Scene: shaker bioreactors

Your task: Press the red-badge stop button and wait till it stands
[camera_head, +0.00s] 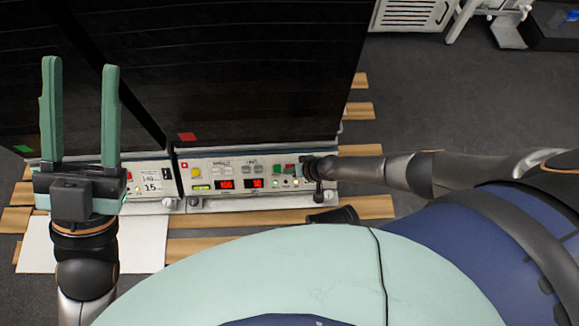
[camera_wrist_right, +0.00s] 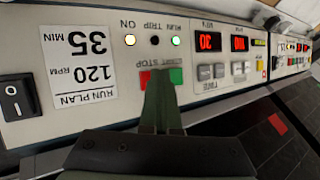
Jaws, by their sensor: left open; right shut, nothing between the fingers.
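The red badge (camera_head: 187,136) is a red square on the right unit's dark lid; it also shows in the right wrist view (camera_wrist_right: 278,123). That unit's panel (camera_head: 205,174) has a red button (camera_wrist_right: 146,78) beside a green button (camera_wrist_right: 176,76), upside down in the wrist view. My right gripper (camera_wrist_right: 160,82) is shut and empty, its fingertips in front of these buttons, partly covering both. I cannot tell whether they touch. The green run lamp (camera_wrist_right: 176,41) and yellow on lamp (camera_wrist_right: 130,40) are lit; the trip lamp (camera_wrist_right: 154,40) is dark. My left gripper (camera_head: 81,66) is open and empty.
A run plan card (camera_wrist_right: 78,61) reads 120 RPM, 35 MIN, beside a black rocker switch (camera_wrist_right: 16,98). Red digit displays (camera_wrist_right: 209,41) are lit. A neighbouring unit with a green badge (camera_head: 22,149) stands left, behind my left gripper. Grey floor (camera_head: 430,100) is open at right.

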